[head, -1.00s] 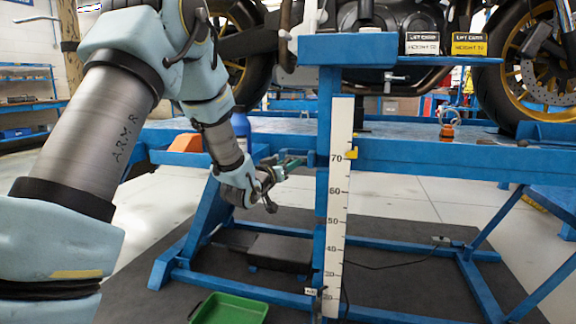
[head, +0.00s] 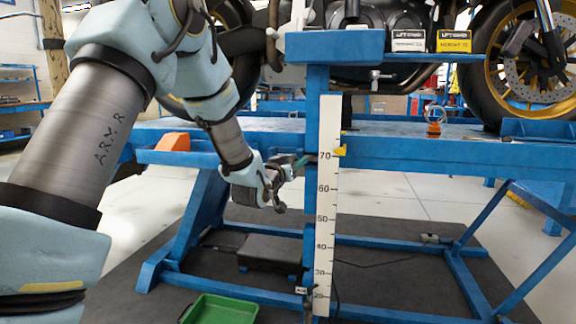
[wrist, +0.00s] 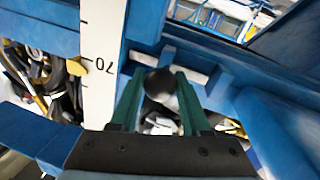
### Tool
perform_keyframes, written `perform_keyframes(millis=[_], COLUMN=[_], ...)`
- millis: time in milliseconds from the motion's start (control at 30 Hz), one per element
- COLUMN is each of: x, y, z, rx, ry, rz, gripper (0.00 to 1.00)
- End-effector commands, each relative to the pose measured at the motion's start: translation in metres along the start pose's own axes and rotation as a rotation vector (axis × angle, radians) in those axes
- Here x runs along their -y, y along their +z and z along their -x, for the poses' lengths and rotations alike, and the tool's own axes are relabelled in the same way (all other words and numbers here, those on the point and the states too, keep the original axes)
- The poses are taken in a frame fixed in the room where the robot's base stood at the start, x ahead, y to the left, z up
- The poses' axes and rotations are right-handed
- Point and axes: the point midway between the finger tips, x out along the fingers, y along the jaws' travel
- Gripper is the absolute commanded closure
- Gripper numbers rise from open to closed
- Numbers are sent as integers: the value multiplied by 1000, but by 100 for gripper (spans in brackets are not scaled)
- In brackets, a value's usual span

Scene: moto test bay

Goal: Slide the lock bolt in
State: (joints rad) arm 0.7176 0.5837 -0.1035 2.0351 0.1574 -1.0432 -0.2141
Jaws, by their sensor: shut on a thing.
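The lock bolt's dark round knob (wrist: 160,82) shows between the green fingers in the wrist view, in front of the blue lift frame. My gripper (head: 301,163) is shut on it, with one finger on each side. In the head view the fingers are at the left side of the blue upright post (head: 316,205), just under table height, and the bolt itself is too small to tell apart. The bolt's shaft is hidden behind the knob, so I cannot tell how deep it sits.
A white height scale (head: 328,205) runs down the post, with a yellow pointer (head: 340,151) just above 70. The blue lift table (head: 420,150) carries a motorcycle. An orange block (head: 173,142) lies left of my wrist. A green tray (head: 222,310) sits on the floor.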

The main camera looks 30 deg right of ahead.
Motion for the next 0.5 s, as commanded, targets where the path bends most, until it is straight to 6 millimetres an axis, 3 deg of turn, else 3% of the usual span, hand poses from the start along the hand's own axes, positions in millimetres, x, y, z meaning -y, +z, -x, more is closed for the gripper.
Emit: perform_keyframes(millis=[100, 133, 367, 500], x=[-6, -6, -6, -4], y=[1, 1, 1, 1], z=[-1, -1, -1, 0], rx=[2, 2, 2, 2], ry=[12, 12, 11, 9], rz=[1, 1, 1, 1], gripper=[100, 51, 25, 24])
